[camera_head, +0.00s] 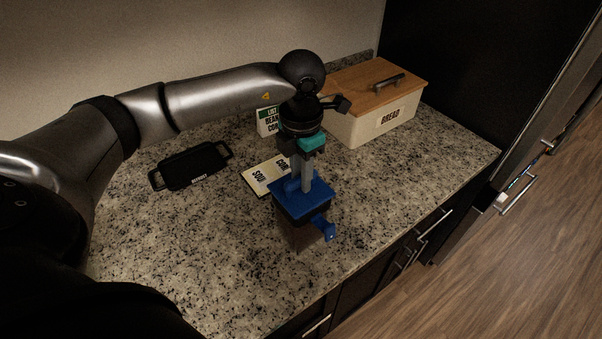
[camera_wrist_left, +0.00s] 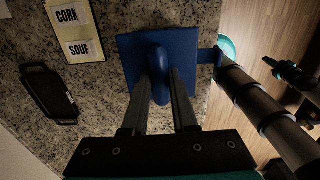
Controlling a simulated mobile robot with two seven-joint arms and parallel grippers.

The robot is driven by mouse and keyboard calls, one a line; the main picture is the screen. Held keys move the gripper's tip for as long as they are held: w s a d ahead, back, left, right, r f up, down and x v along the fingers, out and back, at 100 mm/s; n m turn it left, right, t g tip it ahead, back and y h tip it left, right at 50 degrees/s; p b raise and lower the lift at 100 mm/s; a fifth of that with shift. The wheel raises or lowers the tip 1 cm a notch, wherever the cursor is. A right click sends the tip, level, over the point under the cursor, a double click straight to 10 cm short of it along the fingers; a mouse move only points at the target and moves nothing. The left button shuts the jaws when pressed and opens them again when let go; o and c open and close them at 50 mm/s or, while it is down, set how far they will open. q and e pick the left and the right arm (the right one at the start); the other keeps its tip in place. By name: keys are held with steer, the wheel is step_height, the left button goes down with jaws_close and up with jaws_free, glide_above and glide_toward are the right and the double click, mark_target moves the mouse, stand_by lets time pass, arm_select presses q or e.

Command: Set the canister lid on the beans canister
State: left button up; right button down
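The canister lid (camera_head: 302,193) is a blue square plate with an upright handle. It also shows in the left wrist view (camera_wrist_left: 185,50). My left gripper (camera_head: 299,187) points down with its two fingers on either side of the handle, shut on it. Directly below the lid is a dark-rimmed brownish canister (camera_head: 299,236), apparently the beans canister, with a blue piece (camera_head: 326,229) at its side. The lid covers its top, and I cannot tell whether the lid rests on it or hovers just above. No label shows on it. My right gripper cannot be made out.
A card reading CORN and SOUP (camera_head: 259,178) lies left of the canister. A black handled tray (camera_head: 193,166) lies further left. A list sign (camera_head: 267,121) and a wooden-lidded bread box (camera_head: 376,115) stand behind. The speckled counter (camera_head: 215,240) is clear at front left.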

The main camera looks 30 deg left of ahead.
arm_select(q)
steer(key=o, duration=0.5)
steer(key=shift+o, duration=0.2)
steer(key=shift+r, duration=0.1)
step_height(320, 180, up, 15)
stand_by(0.4)
